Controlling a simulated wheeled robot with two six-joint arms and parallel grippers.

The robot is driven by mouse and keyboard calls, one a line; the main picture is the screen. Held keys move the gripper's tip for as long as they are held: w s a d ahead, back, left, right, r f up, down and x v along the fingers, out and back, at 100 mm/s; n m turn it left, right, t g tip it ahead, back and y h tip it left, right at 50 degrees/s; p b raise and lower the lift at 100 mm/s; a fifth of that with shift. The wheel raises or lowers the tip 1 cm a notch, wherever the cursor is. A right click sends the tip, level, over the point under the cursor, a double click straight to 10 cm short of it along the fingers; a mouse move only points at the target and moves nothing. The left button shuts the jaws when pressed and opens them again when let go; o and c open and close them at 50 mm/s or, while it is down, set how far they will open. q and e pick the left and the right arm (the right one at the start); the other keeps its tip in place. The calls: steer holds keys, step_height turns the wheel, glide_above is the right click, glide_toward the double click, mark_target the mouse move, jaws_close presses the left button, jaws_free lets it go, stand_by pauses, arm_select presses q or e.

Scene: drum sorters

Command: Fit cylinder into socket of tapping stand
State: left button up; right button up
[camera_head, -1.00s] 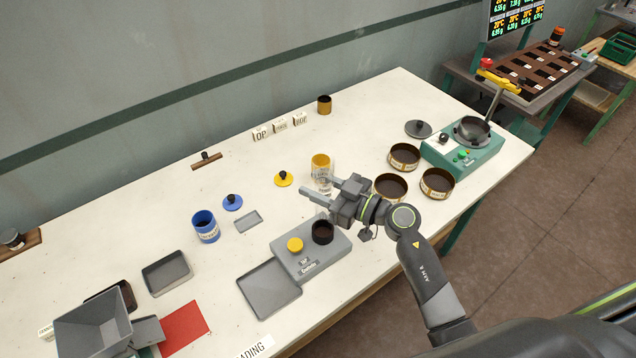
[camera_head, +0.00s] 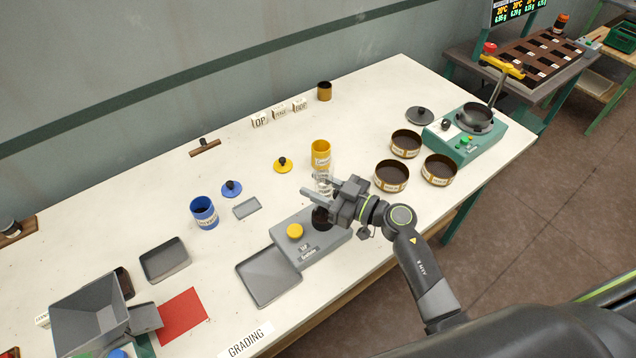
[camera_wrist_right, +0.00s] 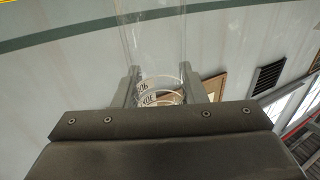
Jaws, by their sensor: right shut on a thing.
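My right gripper (camera_head: 318,187) is shut on the clear cylinder (camera_head: 323,178), whose upper part shows between the fingers. In the right wrist view the transparent cylinder (camera_wrist_right: 152,50) stands between the two fingers, with printed markings near its lower part. The grey tapping stand (camera_head: 328,243) lies below the gripper, with a yellow button (camera_head: 294,231) and a black socket (camera_head: 322,220). The gripper hides part of the socket. The cylinder's lower end is hidden, so I cannot tell whether it touches the socket. My left gripper is not in view.
A yellow cup (camera_head: 321,158) stands just behind the cylinder. Several round sieves, including one (camera_head: 391,184), stand to the right. A grey tray (camera_head: 268,298) adjoins the stand's left side. A blue cup (camera_head: 204,220) is farther left.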

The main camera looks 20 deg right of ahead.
stand_by(0.8)
steer(key=shift+p, duration=0.5)
stand_by(0.4)
steer(key=shift+p, duration=0.5)
stand_by(0.5)
steer(key=shift+p, duration=0.45)
steer(key=shift+f+b, duration=1.1)
steer(key=shift+f, duration=1)
steer(key=o, duration=1.1)
